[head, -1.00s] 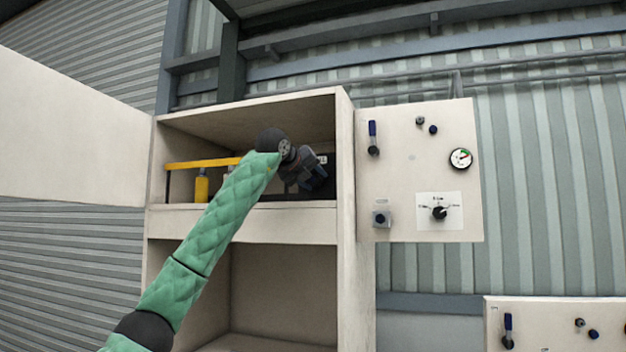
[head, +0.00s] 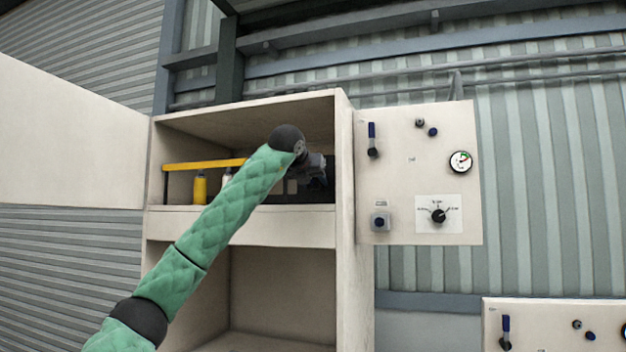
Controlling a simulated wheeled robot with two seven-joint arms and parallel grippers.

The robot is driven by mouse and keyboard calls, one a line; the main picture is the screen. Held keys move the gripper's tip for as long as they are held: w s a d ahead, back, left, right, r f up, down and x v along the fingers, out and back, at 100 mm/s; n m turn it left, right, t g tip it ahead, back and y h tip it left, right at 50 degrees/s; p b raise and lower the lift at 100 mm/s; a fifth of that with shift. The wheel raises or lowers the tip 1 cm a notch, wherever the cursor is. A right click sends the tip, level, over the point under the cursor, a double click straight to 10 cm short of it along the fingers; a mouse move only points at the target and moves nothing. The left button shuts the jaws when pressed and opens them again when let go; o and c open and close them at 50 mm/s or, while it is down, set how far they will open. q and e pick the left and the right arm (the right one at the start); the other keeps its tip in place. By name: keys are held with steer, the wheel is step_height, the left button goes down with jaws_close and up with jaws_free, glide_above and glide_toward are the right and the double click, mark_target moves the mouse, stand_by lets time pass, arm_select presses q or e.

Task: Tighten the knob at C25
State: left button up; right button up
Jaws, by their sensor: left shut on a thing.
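My left gripper (head: 316,170) is inside the upper compartment of the open cabinet (head: 240,222), at its right side. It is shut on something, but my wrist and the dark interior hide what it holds. The panel (head: 400,190) to the right of the cabinet carries a black rotary knob (head: 438,215) on a white scale plate. It also carries small dark knobs (head: 433,132) near the top. No readable C25 label shows, so I cannot tell which knob bears it. My right gripper is not in view.
A yellow rail (head: 203,164) and a yellow bottle (head: 200,189) are in the compartment's left part. The open door (head: 70,140) stands at left. The lower compartment looks empty.

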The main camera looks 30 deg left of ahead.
arm_select(q)
steer(key=shift+f+m, duration=0.15)
steer(key=shift+m, duration=0.25)
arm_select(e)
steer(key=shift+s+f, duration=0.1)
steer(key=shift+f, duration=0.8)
arm_select(q)
steer(key=o, duration=1)
steer(key=shift+s, duration=0.1)
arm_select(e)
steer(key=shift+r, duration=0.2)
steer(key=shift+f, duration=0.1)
arm_select(q)
steer(key=shift+s+d+r, duration=0.1)
steer(key=shift+s+r, duration=0.1)
steer(key=shift+s, duration=0.05)
steer(key=b+v, duration=0.2)
steer(key=v, duration=0.5)
steer(key=shift+d+b, duration=0.2)
steer(key=shift+b, duration=0.1)
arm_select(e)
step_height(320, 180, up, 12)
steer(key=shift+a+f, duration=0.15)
